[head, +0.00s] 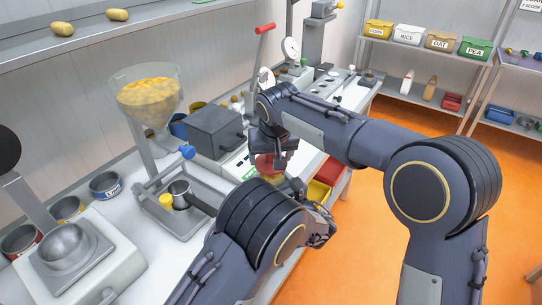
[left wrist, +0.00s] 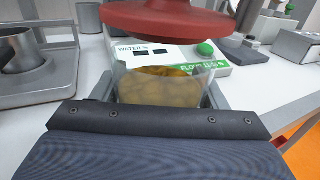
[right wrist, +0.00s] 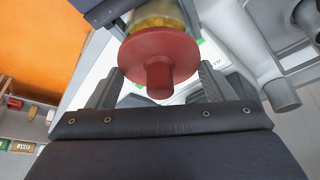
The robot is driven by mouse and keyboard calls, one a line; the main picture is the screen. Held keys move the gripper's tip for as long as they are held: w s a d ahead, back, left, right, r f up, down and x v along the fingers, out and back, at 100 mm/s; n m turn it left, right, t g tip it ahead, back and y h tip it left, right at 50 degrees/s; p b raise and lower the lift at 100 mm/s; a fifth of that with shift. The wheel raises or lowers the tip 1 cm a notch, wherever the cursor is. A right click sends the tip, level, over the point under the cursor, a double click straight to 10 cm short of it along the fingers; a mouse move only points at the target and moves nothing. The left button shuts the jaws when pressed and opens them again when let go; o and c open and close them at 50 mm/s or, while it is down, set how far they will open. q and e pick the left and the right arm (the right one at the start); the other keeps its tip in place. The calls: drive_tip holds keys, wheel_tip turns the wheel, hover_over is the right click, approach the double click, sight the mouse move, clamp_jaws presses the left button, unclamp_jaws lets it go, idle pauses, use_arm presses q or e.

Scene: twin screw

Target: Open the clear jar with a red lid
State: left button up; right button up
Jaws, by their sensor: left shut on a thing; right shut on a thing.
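The clear jar (left wrist: 160,86) has yellow-brown contents and stands between the fingers of my left gripper (left wrist: 163,94), which is shut on it. Its red lid (left wrist: 178,20) is above it in the left wrist view. A see-through band lies between lid and contents; I cannot tell whether it is glass or a gap. In the right wrist view the red lid (right wrist: 158,57) with its round knob faces the camera, between the fingers of my right gripper (right wrist: 158,88), shut on it. In the head view the lid (head: 267,163) shows below my right gripper (head: 276,148); my left arm hides much of the jar.
A panel with a green button (left wrist: 206,48) stands behind the jar. A hopper with yellow contents (head: 147,97), a dark grey box (head: 215,132) and a metal cup (head: 181,193) are on the counter. Red and yellow bins (head: 319,190) are by its right edge.

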drive_tip(key=shift+r, duration=2.05)
use_arm(q)
drive_tip(key=o, duration=1.4)
drive_tip(key=shift+o, duration=0.2)
